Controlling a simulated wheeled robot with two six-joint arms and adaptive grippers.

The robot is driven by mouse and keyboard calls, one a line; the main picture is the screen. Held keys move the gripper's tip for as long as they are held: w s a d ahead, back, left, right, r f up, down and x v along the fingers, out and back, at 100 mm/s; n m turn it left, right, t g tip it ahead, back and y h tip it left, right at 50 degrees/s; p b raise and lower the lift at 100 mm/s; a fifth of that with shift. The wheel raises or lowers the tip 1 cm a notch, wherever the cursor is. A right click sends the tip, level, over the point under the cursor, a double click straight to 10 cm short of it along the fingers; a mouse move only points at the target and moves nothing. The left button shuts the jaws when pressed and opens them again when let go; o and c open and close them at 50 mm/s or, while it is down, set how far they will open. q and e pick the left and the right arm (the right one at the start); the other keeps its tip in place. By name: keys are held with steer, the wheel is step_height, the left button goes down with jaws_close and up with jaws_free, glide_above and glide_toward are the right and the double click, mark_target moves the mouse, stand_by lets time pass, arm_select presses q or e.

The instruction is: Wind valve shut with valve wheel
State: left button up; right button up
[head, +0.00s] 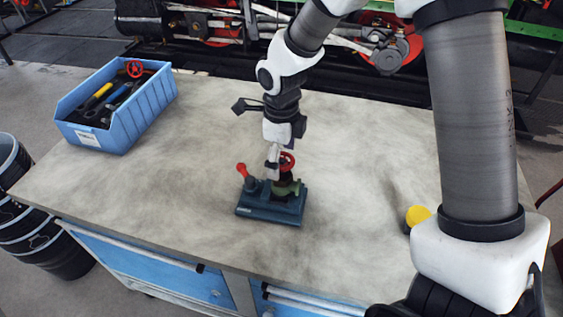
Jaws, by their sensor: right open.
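The valve stands on a dark blue base block (270,207) in the middle of the bench. Its red valve wheel (288,161) sits on top of a green valve body (288,188), partly hidden by my gripper. A red-knobbed lever (242,171) rises from the left of the block. My right gripper (273,170) is open and points down at the valve, just left of the visible part of the wheel. I cannot tell whether its fingers touch the wheel. My left gripper is not in view.
A blue bin (136,120) with several tools and another red wheel (134,68) stands at the back left. A yellow object (417,215) lies at the right, beside my arm. The bench (180,190) around the valve is clear.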

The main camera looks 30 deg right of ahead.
steer(key=shift+o, duration=0.9)
step_height(320, 180, up, 5)
steer(key=p, duration=0.4)
steer(key=shift+f, duration=0.1)
